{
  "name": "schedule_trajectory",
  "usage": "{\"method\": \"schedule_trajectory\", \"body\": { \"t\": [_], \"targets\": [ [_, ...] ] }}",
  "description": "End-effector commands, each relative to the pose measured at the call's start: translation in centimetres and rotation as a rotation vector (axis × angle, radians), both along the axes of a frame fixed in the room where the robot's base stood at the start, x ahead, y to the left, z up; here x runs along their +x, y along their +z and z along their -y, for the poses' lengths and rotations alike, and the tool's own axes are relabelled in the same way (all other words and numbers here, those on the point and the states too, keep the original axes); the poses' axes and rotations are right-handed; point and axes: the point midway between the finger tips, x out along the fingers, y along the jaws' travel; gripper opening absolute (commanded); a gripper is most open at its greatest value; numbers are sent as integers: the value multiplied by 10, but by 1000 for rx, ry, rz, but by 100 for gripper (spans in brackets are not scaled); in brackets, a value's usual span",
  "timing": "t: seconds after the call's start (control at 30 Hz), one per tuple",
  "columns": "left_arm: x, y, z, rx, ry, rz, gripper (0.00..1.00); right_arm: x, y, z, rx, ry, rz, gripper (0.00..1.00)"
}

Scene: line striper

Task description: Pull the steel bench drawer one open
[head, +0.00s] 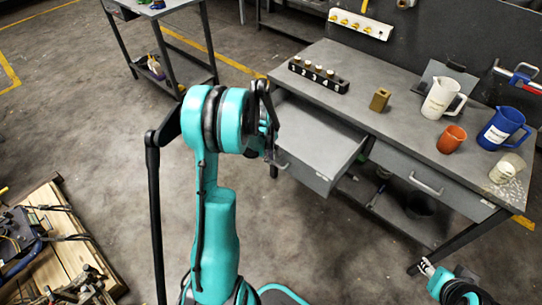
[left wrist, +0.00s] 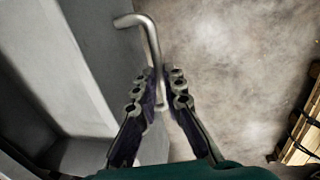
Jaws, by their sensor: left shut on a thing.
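The left drawer (head: 316,137) of the grey steel bench stands pulled out from under the bench top, and its visible inside looks empty. Its front panel (head: 306,177) faces my left arm. My left gripper (head: 270,150) is at the drawer front, partly hidden behind my own wrist. In the left wrist view, the bar handle (left wrist: 152,45) runs between the two fingers of my left gripper (left wrist: 160,95), which is shut on it. The drawer's wall and front also show at the left of that view.
The bench top (head: 345,110) carries a numbered black block (head: 318,75), a brass-coloured block (head: 379,99), white (head: 440,98) and blue (head: 500,128) jugs, and an orange cup (head: 451,139). A second drawer (head: 425,178) is shut. A pallet (head: 60,235) lies left; floor between is clear.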

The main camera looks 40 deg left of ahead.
Motion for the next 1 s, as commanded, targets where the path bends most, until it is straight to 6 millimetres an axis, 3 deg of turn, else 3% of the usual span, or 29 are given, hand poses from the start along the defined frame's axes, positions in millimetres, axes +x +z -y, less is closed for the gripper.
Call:
{"method": "schedule_trajectory", "body": {
  "t": [0.1,0.13,0.17,0.57,1.0],
  "targets": [
    [0,0,0,1,0,0,0,0,0,0,0,0,0,40],
    [0,0,0,1,0,0,14,0,0,0,0,0,0,40],
    [0,0,0,1,0,0,19,0,0,0,0,0,0,40],
    [-1,8,0,0,0,0,19,0,0,0,0,0,0,40],
    [-18,93,-1,0,1,0,19,0,0,0,0,0,0,40]
  ]
}}
